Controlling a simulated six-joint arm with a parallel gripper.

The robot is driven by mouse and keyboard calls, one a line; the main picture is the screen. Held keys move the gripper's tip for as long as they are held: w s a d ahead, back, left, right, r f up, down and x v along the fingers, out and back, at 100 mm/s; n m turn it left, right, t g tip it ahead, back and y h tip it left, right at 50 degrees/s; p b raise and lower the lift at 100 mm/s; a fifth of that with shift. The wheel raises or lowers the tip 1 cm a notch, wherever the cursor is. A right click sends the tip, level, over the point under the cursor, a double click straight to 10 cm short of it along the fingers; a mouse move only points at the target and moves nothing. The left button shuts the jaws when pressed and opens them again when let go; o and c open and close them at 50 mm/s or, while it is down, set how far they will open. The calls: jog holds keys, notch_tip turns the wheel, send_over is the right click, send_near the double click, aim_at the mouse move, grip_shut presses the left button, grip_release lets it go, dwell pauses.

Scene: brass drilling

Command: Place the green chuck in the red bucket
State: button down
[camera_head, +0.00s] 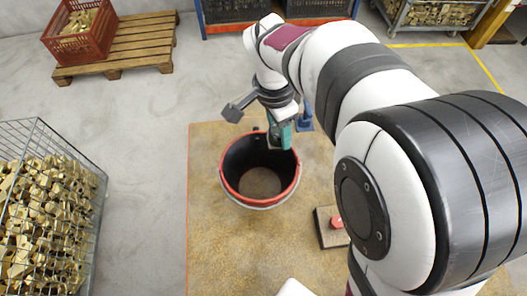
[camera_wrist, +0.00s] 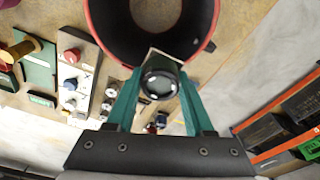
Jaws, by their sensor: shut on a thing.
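My gripper (camera_wrist: 161,90) has teal fingers shut on the green chuck (camera_wrist: 160,80), a short dark-green cylinder with a pale end in the wrist view. In the head view my gripper (camera_head: 281,134) is at the far edge of the red bucket, and the chuck cannot be made out clearly there. The red bucket (camera_head: 228,189) stands upright on the tan worktop, with a red rim and dark inside walls. Its rim (camera_wrist: 97,32) also shows at the top of the wrist view, just beyond the chuck. The bucket floor looks empty.
A small block with a red button (camera_head: 326,236) lies right of the bucket. A wire bin of brass parts (camera_head: 98,190) stands at left. The worktop (camera_head: 225,265) before the bucket is clear.

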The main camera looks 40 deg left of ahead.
send_over(262, 186)
jog(key=f, duration=1.5)
jog(key=shift+s+a+f, duration=0.15)
jog(key=shift+s+f, duration=0.1)
jog(key=shift+f, duration=0.1)
jog(key=shift+f, duration=0.1)
jog(key=shift+c, duration=1.4)
grip_release()
